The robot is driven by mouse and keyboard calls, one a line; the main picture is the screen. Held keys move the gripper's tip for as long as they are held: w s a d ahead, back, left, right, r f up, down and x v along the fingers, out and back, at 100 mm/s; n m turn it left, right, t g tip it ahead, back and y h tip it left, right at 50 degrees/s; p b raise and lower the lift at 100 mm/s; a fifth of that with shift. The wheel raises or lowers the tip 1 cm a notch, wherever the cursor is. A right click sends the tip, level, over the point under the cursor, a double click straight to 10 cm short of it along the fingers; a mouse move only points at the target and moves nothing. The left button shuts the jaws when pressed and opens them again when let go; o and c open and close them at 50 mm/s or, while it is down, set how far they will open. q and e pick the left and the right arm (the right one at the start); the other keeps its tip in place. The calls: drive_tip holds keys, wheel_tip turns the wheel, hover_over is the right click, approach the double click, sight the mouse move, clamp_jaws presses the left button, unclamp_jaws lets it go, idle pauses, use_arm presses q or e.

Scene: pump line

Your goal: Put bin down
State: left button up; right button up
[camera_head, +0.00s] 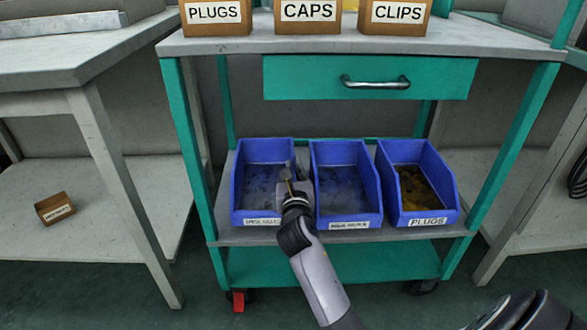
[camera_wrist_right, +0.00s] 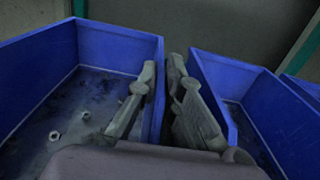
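Three blue bins stand side by side on the lower shelf (camera_head: 390,233) of the teal cart: a left bin (camera_head: 238,190), a middle bin (camera_head: 372,205) and a right bin (camera_head: 446,192) labelled PLUGS. The left bin appears level, resting on the shelf. My right gripper (camera_head: 290,178) reaches in at the left bin's right wall. In the wrist view the right gripper's fingers (camera_wrist_right: 162,95) straddle the left bin's wall (camera_wrist_right: 110,45) and look closed on it, one finger inside the bin. The middle bin (camera_wrist_right: 265,100) is close beside them. My left gripper is not in view.
A teal drawer (camera_head: 320,80) hangs above the bins. The cart's top (camera_head: 350,42) holds boxes labelled PLUGS, CAPS and CLIPS. A small cardboard box (camera_head: 55,208) lies on the left table's lower shelf. Teal cart legs stand either side of the bins.

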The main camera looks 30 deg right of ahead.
drive_tip(key=o, duration=0.4)
drive_tip(key=shift+r, duration=0.15)
